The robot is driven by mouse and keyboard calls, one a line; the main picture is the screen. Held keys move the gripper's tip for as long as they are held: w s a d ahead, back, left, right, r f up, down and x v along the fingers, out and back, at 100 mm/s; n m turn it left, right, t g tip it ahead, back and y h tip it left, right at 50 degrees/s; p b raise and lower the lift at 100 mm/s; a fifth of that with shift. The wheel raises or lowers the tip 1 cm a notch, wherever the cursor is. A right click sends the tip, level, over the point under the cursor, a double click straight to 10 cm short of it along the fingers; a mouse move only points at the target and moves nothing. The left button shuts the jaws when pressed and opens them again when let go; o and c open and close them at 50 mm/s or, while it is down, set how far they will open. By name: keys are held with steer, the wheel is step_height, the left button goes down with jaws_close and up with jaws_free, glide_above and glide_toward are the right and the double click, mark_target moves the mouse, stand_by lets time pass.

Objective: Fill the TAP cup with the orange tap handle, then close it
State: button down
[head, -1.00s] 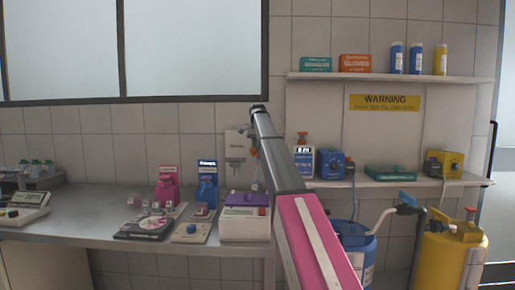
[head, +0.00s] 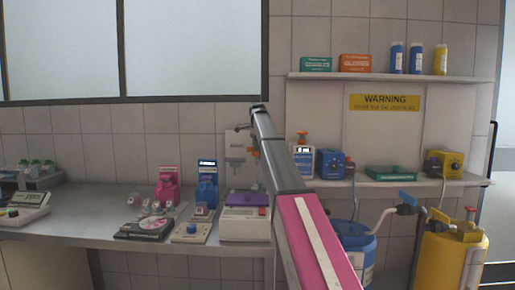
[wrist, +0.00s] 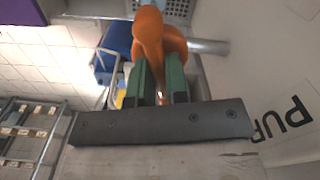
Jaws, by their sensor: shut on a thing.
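The orange tap handle (wrist: 148,35) is at the top middle of the wrist view. My gripper (wrist: 160,82) has its green finger pads on either side of the handle's lower stem and is shut on it. A grey metal pipe (wrist: 208,46) runs right from behind the handle. In the head view, a bit of orange (head: 254,151) shows beside my arm, at the white wall unit (head: 236,150). My arm hides the gripper in that view. I cannot make out the TAP cup in either view.
A steel bench (head: 85,215) holds a purple-topped device (head: 245,198) and pink and blue dispensers. At right, shelves (head: 400,79) carry bottles and boxes. Blue (head: 358,255) and yellow (head: 455,255) drums stand below. A white panel (wrist: 270,75) is close on the right in the wrist view.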

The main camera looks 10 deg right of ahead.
steer(key=shift+m, duration=2.3)
steer(key=c, duration=1.1)
jaws_free()
steer(key=shift+r, duration=0.1)
